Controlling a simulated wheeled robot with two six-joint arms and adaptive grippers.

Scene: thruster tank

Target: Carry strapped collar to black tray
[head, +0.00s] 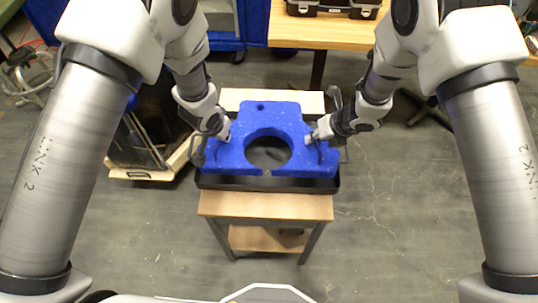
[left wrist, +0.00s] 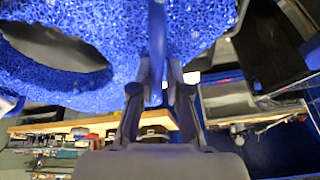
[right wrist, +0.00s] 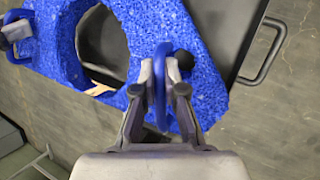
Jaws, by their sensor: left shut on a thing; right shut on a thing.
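The strapped collar (head: 235,155) is a blue speckled foam block with a large round hole, and it looks roughly level. My left gripper (head: 226,134) is shut on a blue strap loop (left wrist: 157,40) at the collar's left side. My right gripper (head: 310,138) is shut on the other strap loop (right wrist: 160,62) at its right side. The black tray (head: 267,185) lies under the collar, with its front wall and side handles showing. The collar hides most of its inside. I cannot tell whether the collar touches the tray.
The tray is on a small wooden table (head: 265,206). A larger wooden table (head: 325,32) with a black case (head: 332,8) stands at the back. A wood-edged dark box (head: 145,172) is on the floor at left. The floor at right is mostly clear.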

